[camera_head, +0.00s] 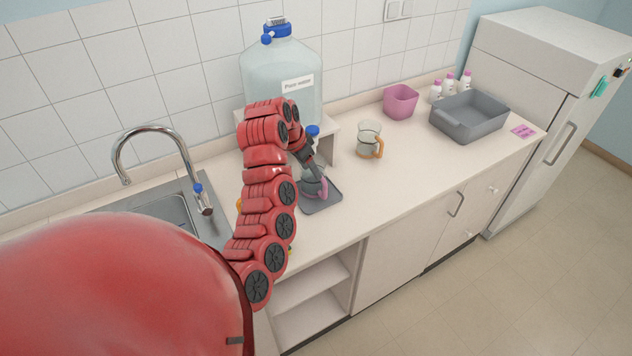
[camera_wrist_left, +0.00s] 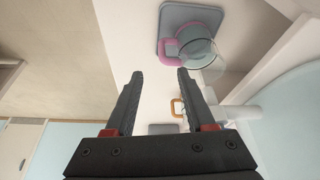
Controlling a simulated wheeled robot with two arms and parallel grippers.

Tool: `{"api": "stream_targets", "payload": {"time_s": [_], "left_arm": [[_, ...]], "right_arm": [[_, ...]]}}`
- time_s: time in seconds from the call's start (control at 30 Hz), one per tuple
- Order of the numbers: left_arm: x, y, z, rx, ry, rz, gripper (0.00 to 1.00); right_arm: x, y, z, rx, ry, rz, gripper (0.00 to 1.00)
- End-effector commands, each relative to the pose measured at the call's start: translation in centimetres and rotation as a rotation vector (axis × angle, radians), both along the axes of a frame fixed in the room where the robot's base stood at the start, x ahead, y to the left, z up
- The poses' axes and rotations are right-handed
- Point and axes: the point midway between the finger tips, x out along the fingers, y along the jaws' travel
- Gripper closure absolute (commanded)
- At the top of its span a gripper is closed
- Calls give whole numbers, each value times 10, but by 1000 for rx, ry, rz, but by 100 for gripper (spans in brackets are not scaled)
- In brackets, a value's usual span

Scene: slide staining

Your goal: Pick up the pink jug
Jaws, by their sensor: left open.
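The pink jug (camera_head: 311,189) is a clear glass jug with a pink handle. It stands on a grey mat (camera_head: 326,204) on the counter, below the large water bottle's tap. My left gripper (camera_head: 316,170) is right at the jug in the head view and partly hides it. In the left wrist view the jug (camera_wrist_left: 197,48) and its pink handle are beyond the fingertips of the open, empty gripper (camera_wrist_left: 160,74). The handle is near the line between the fingers, and the glass body lies to the right. My right gripper is not in view.
A jug with an orange handle (camera_head: 367,145) stands to the right. Further right are a pink bin (camera_head: 400,102), white bottles and a grey tub (camera_head: 468,118). A large water bottle (camera_head: 270,75) stands behind on a stand. A sink (camera_head: 165,208) is left. The counter's front right is clear.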

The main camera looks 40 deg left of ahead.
Motion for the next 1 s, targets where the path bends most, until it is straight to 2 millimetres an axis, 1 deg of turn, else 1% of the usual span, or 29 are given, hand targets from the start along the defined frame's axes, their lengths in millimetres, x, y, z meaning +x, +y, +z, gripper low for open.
{"api": "stream_targets", "payload": {"time_s": [0.03,0.1,0.23,0.3,0.47,0.5,0.6,0.77,0.87,1.0], "left_arm": [[3,-1,-9,4,1,-1,45],[6,-1,-19,4,0,-1,45],[13,-2,-33,6,-2,0,45],[17,-3,-46,7,-3,0,45],[25,-5,-64,6,-4,1,45],[28,-6,-69,4,-2,1,45],[33,-7,-82,2,0,1,45],[37,-7,-87,3,-6,3,45],[39,-8,-94,0,0,2,45],[46,-9,-112,0,1,2,45]], "right_arm": [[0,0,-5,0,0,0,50],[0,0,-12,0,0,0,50],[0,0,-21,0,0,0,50],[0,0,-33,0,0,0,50],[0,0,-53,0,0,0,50],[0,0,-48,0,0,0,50],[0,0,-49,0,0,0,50],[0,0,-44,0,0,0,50],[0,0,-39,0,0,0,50],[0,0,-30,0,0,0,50]]}}
